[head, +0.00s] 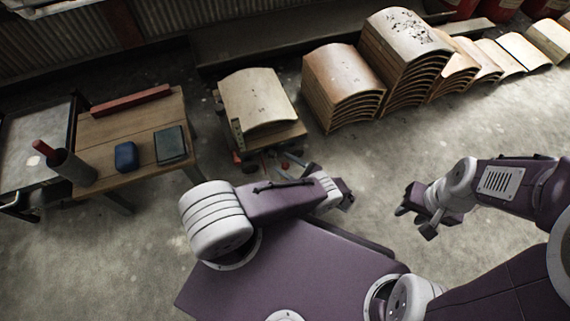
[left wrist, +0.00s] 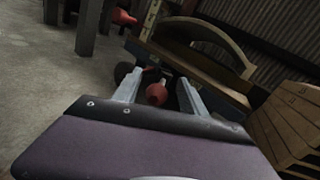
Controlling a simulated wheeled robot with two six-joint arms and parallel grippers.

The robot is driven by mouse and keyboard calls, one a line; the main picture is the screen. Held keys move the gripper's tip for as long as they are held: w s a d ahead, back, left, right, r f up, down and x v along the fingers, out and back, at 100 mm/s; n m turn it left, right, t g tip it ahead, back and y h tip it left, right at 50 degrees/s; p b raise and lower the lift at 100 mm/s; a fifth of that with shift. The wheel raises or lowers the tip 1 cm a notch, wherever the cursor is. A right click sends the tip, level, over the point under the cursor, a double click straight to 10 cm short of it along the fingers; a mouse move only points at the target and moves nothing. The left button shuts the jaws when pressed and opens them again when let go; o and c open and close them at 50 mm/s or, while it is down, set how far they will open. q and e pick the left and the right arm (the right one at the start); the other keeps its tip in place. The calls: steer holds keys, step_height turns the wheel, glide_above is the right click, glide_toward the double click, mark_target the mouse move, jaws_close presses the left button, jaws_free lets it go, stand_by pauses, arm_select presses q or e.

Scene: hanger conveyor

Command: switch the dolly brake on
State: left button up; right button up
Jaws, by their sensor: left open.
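The dolly (head: 290,136) stands on the floor beyond my body, with a curved board on top. Its low edge also shows in the left wrist view (left wrist: 190,70). A round red knob (left wrist: 157,94), which appears to be the brake's, sits low at the dolly's near side. My left gripper (left wrist: 160,90) is open, with one finger on each side of the knob. I cannot tell whether either finger touches it. In the head view my left gripper (head: 290,163) reaches to the dolly's near edge. My right gripper (head: 415,218) is apart from the dolly, its fingers spread and empty.
A wooden table (head: 125,130) with a blue object, a dark box, a grey cup and a red bar stands at the left. Stacks of curved boards (head: 340,85) stand right of the dolly.

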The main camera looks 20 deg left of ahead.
mark_target(285, 163)
arm_select(q)
step_height(285, 163, up, 4)
steer(key=shift+f+p, duration=0.25)
steer(key=shift+p, duration=0.7)
steer(key=d+r+b, duration=0.1)
steer(key=d+r, duration=0.5)
steer(key=d, duration=0.5)
steer(key=shift+s+d+b, duration=0.3)
steer(key=shift+s+d, duration=0.05)
arm_select(e)
steer(key=shift+r, duration=0.8)
